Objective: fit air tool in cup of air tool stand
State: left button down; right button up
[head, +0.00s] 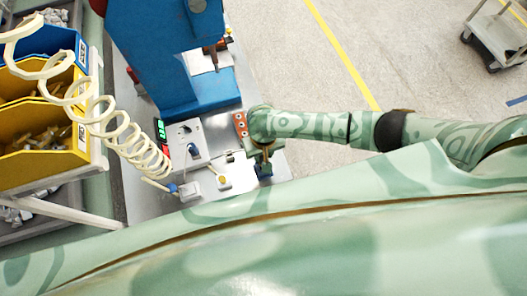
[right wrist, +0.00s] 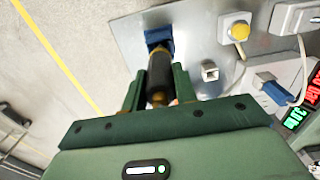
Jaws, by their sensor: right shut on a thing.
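My right gripper (right wrist: 158,88) is shut on the air tool (right wrist: 160,72), a dark cylinder with brass-coloured parts. In the right wrist view the tool points away from the gripper, toward the blue air tool stand (right wrist: 158,37) on the metal plate. The tool's far end meets or overlaps the blue stand; I cannot tell whether it is inside the cup. In the head view my right gripper (head: 262,156) is above the plate's right edge, with the blue stand (head: 264,171) partly hidden below it. My left gripper is not in view.
A blue press (head: 170,50) stands behind on the metal plate. A coiled white hose (head: 105,112) hangs at left before yellow bins (head: 40,125).

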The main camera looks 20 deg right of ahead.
jog(key=shift+f+b, duration=0.45)
jog(key=shift+f, duration=0.55)
jog(key=o, duration=1)
jog(key=shift+o, duration=0.2)
notch_tip(320, 180, up, 16)
jog(key=p, duration=0.5)
jog(key=shift+r, duration=0.2)
